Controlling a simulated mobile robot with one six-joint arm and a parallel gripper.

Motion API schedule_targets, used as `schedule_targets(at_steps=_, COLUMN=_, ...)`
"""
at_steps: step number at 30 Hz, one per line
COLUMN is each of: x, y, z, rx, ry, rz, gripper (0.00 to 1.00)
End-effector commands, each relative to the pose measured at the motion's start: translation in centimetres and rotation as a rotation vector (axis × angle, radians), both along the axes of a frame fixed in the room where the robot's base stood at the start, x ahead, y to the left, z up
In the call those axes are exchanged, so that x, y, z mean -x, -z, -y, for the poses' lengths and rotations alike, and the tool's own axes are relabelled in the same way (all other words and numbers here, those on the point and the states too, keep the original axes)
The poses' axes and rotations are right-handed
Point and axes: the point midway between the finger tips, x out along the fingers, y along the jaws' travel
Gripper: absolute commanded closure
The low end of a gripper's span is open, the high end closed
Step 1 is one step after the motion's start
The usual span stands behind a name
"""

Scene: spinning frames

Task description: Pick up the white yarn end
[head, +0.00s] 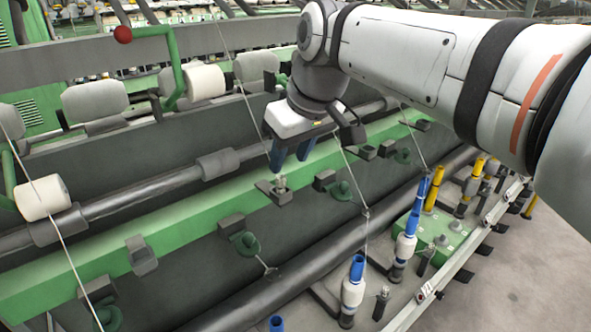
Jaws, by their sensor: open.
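My gripper (291,155) is open, its two blue-tipped fingers pointing down above the green rail, with nothing visible between them. A thin white yarn (251,112) runs down just left of the gripper; its lower end is hard to make out near the left finger. A small grey holder with a metal peg (280,184) sits on the rail below the fingers, apart from them. Another white yarn (352,180) runs down right of the gripper toward a blue-topped bobbin (352,290). I cannot tell which strand has the loose end.
Green curled guides (245,243) and grey brackets (142,256) line the green rail. White rolls (42,198) rest along a dark shaft at left. Blue and yellow tubes (434,188) stand upright at right. A taut yarn (62,240) crosses the left side. Bare floor (530,270) is at lower right.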

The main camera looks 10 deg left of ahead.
Motion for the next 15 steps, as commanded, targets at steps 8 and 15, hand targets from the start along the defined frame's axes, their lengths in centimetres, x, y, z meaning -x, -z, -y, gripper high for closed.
schedule_targets(at_steps=8, x=-1.0, y=2.8, z=-1.0, rx=0.002, ry=0.000, rz=-0.003, gripper=0.59)
schedule_targets(at_steps=15, x=-2.2, y=5.9, z=-2.1, rx=0.002, ry=0.001, rz=-0.004, gripper=0.59)
